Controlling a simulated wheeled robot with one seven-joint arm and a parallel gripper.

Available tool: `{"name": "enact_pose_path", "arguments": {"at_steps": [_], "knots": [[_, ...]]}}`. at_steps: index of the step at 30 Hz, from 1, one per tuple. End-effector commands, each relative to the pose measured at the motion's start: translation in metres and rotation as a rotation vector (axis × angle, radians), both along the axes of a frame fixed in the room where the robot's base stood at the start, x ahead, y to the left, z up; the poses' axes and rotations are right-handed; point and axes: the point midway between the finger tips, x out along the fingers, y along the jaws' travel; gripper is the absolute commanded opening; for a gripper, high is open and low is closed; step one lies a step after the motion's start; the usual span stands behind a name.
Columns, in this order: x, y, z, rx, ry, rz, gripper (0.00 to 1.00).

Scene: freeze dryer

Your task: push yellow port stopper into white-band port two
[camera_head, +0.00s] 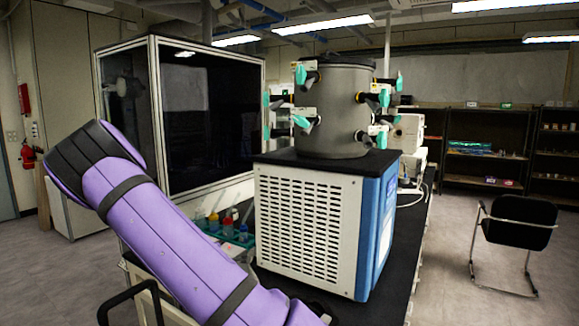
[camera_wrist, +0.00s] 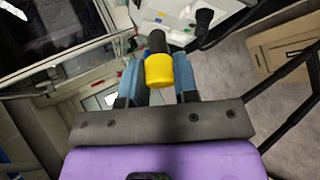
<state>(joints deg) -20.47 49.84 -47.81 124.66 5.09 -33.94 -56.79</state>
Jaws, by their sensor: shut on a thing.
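In the wrist view, my gripper (camera_wrist: 157,75) has blue fingers on both sides of a yellow stopper (camera_wrist: 159,71) and is shut on it. A dark cylindrical part (camera_wrist: 157,42) shows just beyond the yellow piece; I cannot tell whether it belongs to the stopper. In the head view, the grey drum (camera_head: 336,110) of the freeze dryer carries several black ports with teal handles around its side. Pale tags or bands show near some ports, but I cannot tell which is white-band port two. The gripper is hidden in the head view.
The white and blue dryer body (camera_head: 310,215) stands on a black bench. Several coloured-top bottles sit in a teal tray (camera_head: 236,243) left of it. A glass-fronted cabinet (camera_head: 208,115) stands behind left. A black chair (camera_head: 520,222) stands at the right on open floor.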

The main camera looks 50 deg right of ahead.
Motion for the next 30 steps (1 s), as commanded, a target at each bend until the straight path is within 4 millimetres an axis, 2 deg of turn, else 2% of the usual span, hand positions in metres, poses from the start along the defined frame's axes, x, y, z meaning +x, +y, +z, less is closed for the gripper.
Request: {"name": "enact_pose_path", "arguments": {"at_steps": [8,11,17,21,24,30], "knots": [[-0.015,-0.051,0.060,-0.378,-0.178,0.109,0.00],[-0.024,-0.074,0.091,-0.528,-0.259,0.127,0.00],[-0.060,-0.123,0.170,-0.809,-0.381,0.074,0.00],[-0.093,-0.152,0.223,-0.949,-0.392,-0.025,0.00],[-0.118,-0.167,0.255,-1.027,-0.370,-0.106,0.00],[-0.154,-0.184,0.296,-1.117,-0.309,-0.234,0.00]]}}
